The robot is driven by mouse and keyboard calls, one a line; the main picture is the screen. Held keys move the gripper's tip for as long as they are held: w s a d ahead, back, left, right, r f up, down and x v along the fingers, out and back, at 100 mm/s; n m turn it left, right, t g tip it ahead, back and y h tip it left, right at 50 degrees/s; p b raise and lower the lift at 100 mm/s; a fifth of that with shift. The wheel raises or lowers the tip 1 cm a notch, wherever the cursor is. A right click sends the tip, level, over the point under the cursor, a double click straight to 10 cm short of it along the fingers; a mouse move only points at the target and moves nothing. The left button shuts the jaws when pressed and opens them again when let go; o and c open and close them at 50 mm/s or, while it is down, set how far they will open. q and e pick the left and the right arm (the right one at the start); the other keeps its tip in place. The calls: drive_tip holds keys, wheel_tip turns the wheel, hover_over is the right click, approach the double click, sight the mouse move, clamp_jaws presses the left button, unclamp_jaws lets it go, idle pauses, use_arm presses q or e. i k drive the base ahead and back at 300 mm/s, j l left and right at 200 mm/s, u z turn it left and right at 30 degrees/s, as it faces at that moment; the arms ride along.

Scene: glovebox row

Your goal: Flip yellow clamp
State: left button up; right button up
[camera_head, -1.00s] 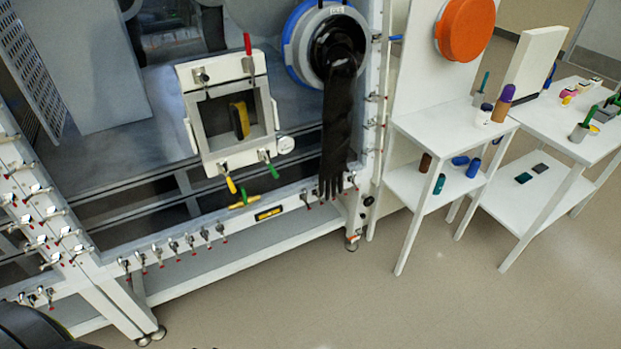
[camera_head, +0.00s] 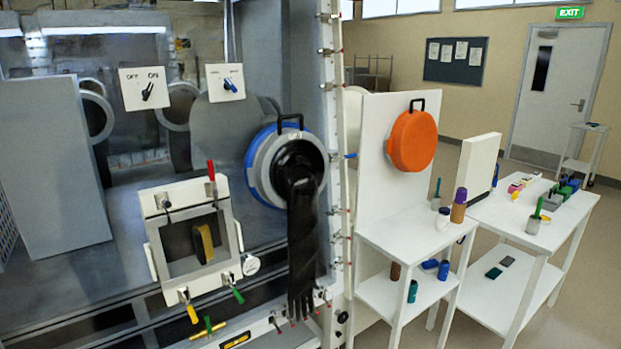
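The yellow clamp (camera_head: 191,311) is on the lower left of a white square port frame (camera_head: 160,257) on the glovebox front. Its yellow handle points downward. A green-handled clamp (camera_head: 237,294) sits at the lower right of the frame, also pointing down. A red-handled clamp (camera_head: 211,173) stands upright at the top right, and a dark-handled clamp (camera_head: 165,203) is at the top left. The port opening shows a yellow and black object (camera_head: 204,243) inside. Neither of my grippers is in view.
A black glove (camera_head: 302,240) hangs from a round blue-rimmed port (camera_head: 262,180) right of the frame. A green and yellow valve (camera_head: 207,328) lies below. White shelves (camera_head: 380,232) with bottles stand to the right. A tall post with several small clamps (camera_head: 334,150) edges the glovebox.

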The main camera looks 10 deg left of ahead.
sight(195, 320)
drive_tip(key=k+u, duration=0.15)
drive_tip(key=u, duration=1)
